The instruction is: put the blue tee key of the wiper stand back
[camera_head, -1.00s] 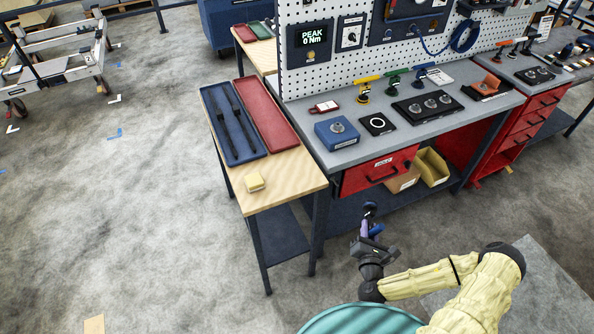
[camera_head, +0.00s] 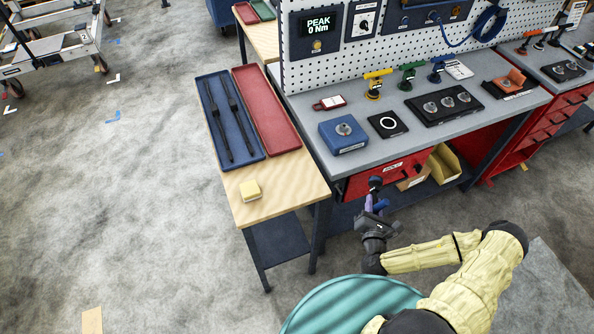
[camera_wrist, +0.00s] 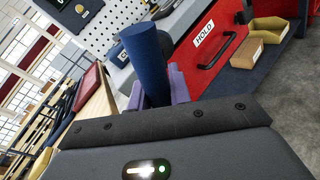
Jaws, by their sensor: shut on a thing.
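My gripper (camera_head: 376,208) is shut on the blue tee key (camera_wrist: 146,58). In the wrist view it shows as a dark blue cylinder standing up between the purple fingers (camera_wrist: 160,90); its lower part is hidden. On the grey bench top (camera_head: 378,150), a row of tee-shaped pieces in yellow (camera_head: 374,84), green (camera_head: 408,76) and blue (camera_head: 437,70) stands behind. Which of these belongs to the wiper stand I cannot tell.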

